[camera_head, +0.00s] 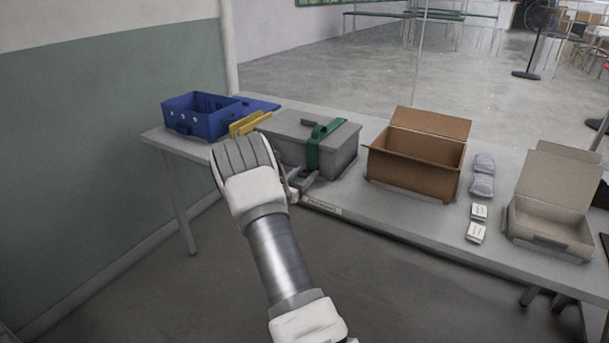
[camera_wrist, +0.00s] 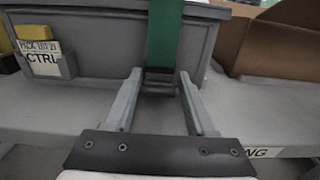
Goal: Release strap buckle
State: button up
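A grey lidded case (camera_head: 345,151) stands on the table with a green strap (camera_head: 313,152) running over its lid and down its front. In the wrist view the strap (camera_wrist: 163,35) hangs down the front of the case (camera_wrist: 105,45) to a dark buckle (camera_wrist: 159,82) at its lower end. My gripper (camera_head: 308,178) is in front of the case, low at the strap. In the wrist view its two fingers (camera_wrist: 160,78) are apart, with the buckle between or just beyond their tips. I cannot tell whether they touch it. The buckle is not clear in the head view.
A blue bin (camera_head: 195,119) and yellow pieces (camera_head: 249,123) are left of the case. An open brown box (camera_head: 410,170) stands right, then small packets (camera_head: 482,186), white labelled blocks (camera_head: 477,232) and an open carton (camera_head: 550,225). The table's front edge (camera_head: 400,232) is below my gripper.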

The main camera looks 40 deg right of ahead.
grip_shut()
jog(key=shift+f+b, duration=0.35)
jog(key=shift+b, duration=0.3)
jog(key=shift+a+f+t+h+b, duration=0.1)
jog(key=shift+f+t+h+b, duration=0.2)
jog(key=shift+h+b, duration=0.7)
jog(key=shift+t+b, duration=0.3)
jog(key=shift+b, duration=0.65)
jog(key=shift+s+h, duration=0.1)
jog(key=shift+h, duration=0.4)
jog(key=shift+r, duration=0.15)
jog(key=o, duration=0.7)
grip_release()
